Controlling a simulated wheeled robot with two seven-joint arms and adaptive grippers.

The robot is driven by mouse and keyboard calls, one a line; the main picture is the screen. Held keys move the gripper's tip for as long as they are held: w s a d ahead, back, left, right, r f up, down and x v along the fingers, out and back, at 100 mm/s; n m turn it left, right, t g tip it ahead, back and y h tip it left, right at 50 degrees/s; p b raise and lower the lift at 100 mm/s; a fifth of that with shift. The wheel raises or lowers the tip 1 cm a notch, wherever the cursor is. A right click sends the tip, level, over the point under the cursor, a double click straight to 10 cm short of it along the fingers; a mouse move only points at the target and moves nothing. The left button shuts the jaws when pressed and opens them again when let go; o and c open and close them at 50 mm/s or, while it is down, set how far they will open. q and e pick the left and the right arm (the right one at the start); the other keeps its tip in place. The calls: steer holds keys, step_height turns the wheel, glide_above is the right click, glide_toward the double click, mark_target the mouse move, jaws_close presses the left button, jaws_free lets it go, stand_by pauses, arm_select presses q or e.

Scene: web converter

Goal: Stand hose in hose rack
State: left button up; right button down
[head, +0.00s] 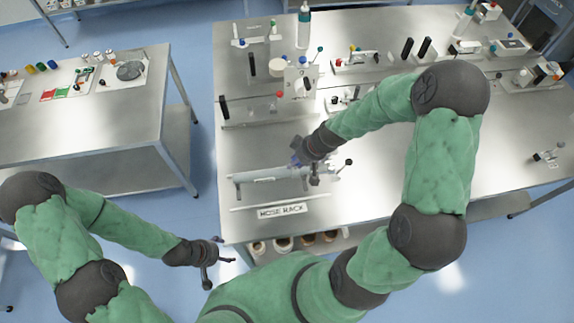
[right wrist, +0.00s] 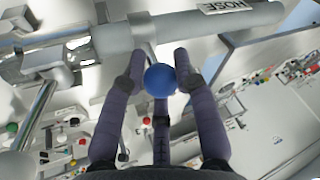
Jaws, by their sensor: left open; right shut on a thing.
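A long pale-grey tube, which looks like the hose, (right wrist: 185,30) crosses the top of the right wrist view. It lies horizontally, with a metal fitting (right wrist: 30,62) at its left. A blue ball knob (right wrist: 160,80) on a short stem by the tube sits between the fingers of my right gripper (right wrist: 158,75), shut on it. My left gripper (head: 228,252) is open and empty, off the table's front left corner.
The steel table (head: 400,180) holds several small fixtures and bottles along its back. A lever with a black knob (head: 348,162) stands right of the rack. Several rolls (head: 283,243) sit on the shelf below. Another steel table (head: 110,120) stands left, across a floor gap.

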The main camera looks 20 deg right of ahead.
mark_target(284, 176)
steer(key=b+x, duration=0.1)
steer(key=x, duration=0.7)
steer(key=shift+w+d+f, duration=0.2)
steer(key=shift+w+f, duration=0.1)
steer(key=shift+w, duration=0.25)
steer(key=c, duration=0.9)
jaws_free()
steer(key=shift+c, duration=0.2)
